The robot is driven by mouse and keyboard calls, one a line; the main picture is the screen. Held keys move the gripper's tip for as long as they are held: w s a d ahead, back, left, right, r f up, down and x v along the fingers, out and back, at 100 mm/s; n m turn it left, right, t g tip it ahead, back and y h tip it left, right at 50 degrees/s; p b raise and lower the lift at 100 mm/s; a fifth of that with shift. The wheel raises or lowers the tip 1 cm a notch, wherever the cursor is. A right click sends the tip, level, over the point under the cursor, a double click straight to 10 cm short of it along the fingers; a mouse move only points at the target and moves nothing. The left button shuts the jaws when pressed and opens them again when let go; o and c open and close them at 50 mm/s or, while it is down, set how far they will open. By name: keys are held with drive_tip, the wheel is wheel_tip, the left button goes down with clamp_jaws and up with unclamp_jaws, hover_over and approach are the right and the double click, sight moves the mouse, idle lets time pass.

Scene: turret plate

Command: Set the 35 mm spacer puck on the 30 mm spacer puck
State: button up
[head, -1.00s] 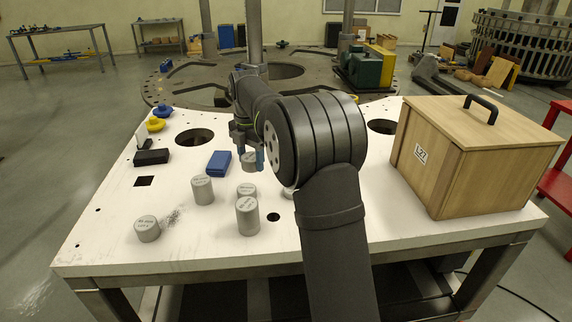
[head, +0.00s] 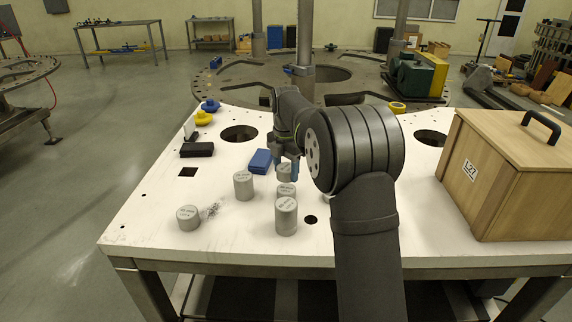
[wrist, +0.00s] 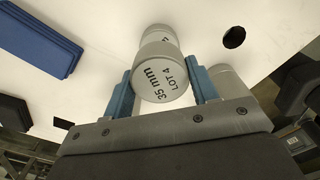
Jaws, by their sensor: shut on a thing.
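My gripper (wrist: 162,88) is shut on the 35 mm spacer puck (wrist: 162,78), a grey cylinder marked "35 mm LOT 4", gripped between blue fingers. In the head view the held puck (head: 284,175) is just above a short grey puck (head: 287,190) in the picture; I cannot tell whether they touch. In the wrist view a grey puck (wrist: 158,34) shows partly behind the held one, with only a "4" readable. The short puck may be the 30 mm spacer puck, but its size label is unreadable. My gripper (head: 286,163) is partly hidden by my arm.
A taller grey cylinder (head: 286,216) stands just in front of the short puck. Other grey cylinders stand to the left (head: 243,186) and front left (head: 188,218). A blue block (head: 260,161) lies behind. A wooden box (head: 500,180) fills the right side.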

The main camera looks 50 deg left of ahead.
drive_tip(key=shift+f, duration=1.95)
drive_tip(key=o, duration=1.2)
drive_tip(key=shift+f, duration=0.1)
drive_tip(key=shift+o, duration=0.2)
wheel_tip(320, 180, up, 18)
drive_tip(key=shift+f, duration=0.25)
